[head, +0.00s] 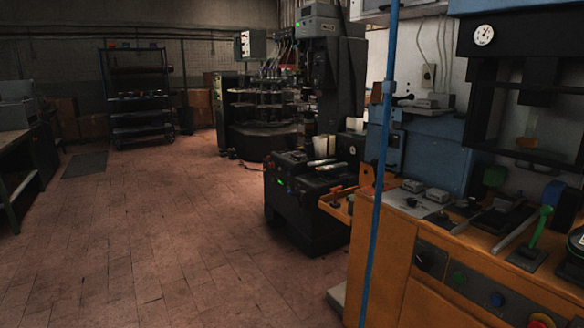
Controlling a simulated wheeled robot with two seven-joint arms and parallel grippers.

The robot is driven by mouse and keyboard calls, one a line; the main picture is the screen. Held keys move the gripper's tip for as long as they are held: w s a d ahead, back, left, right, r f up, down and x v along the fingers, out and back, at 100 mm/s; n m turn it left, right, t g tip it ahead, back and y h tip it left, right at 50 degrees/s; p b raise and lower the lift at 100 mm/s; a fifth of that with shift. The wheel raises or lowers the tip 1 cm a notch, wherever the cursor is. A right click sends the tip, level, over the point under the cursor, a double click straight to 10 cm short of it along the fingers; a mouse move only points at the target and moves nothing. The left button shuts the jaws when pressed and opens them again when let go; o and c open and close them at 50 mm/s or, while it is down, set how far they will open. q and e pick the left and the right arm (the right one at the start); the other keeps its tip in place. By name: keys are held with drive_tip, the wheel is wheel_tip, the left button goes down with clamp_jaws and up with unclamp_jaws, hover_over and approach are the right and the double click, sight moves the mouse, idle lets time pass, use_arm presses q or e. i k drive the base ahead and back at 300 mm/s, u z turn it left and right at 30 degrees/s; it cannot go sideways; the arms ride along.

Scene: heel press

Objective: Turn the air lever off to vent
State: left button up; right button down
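A lever with a green handle (539,228) stands tilted on a dark base plate on the orange bench at the right. A blue vertical pipe (376,215) runs in front of the bench, with a small blue fitting (388,88) on it. No label shows which of these is the air lever, and I cannot tell its setting. A round white gauge (483,35) is on the dark press head above the bench. Neither of my grippers is in view.
The orange bench (398,262) fills the lower right, with a black knob (424,260) and buttons on its front. A low black machine (303,195) stands left of it. A shelf rack (140,112) is at the back. The tiled floor (165,240) is clear at centre left.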

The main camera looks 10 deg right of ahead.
sight(374, 163)
drive_tip(key=u, duration=0.7)
drive_tip(key=i, duration=1.75)
drive_tip(key=z, duration=0.95)
drive_tip(key=i, duration=0.9)
drive_tip(key=z, duration=0.95)
